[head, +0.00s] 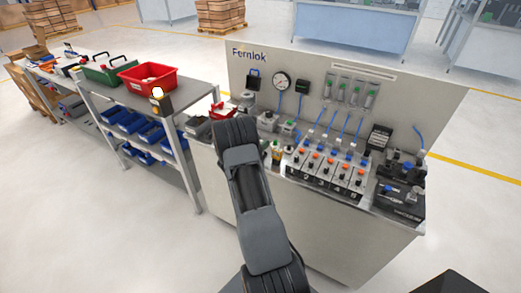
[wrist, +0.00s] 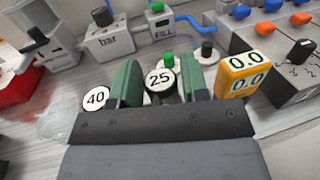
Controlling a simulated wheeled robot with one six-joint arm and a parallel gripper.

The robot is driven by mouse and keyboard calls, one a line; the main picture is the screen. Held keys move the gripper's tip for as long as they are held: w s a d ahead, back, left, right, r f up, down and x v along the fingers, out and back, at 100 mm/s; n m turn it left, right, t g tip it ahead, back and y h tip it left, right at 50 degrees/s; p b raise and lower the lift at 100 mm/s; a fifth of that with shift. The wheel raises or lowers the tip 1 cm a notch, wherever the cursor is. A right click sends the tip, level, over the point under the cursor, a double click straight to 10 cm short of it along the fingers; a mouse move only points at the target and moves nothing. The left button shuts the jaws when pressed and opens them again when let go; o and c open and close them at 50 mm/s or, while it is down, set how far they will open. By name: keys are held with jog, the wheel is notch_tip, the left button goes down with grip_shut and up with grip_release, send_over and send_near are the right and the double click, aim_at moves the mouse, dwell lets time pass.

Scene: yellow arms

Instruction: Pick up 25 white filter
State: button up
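The filter marked 25 (wrist: 160,78) has a round white top with a dark rim. It stands between the two green fingers of my gripper (wrist: 160,86) in the wrist view. The fingers are apart, with a narrow gap visible on each side of the filter. The lower part of the filter is hidden behind my gripper's dark body. In the head view my arm covers the gripper and the filter.
A white disc marked 40 (wrist: 95,98) is just left of the fingers. A yellow meter (wrist: 241,72) reading 0.0 is close on the right. Boxes marked bar (wrist: 108,42) and FILL (wrist: 163,32) stand behind. A valve block (head: 325,172) occupies the bench's middle.

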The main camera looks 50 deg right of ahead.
jog(key=c, duration=0.6)
jog(key=shift+r, duration=0.15)
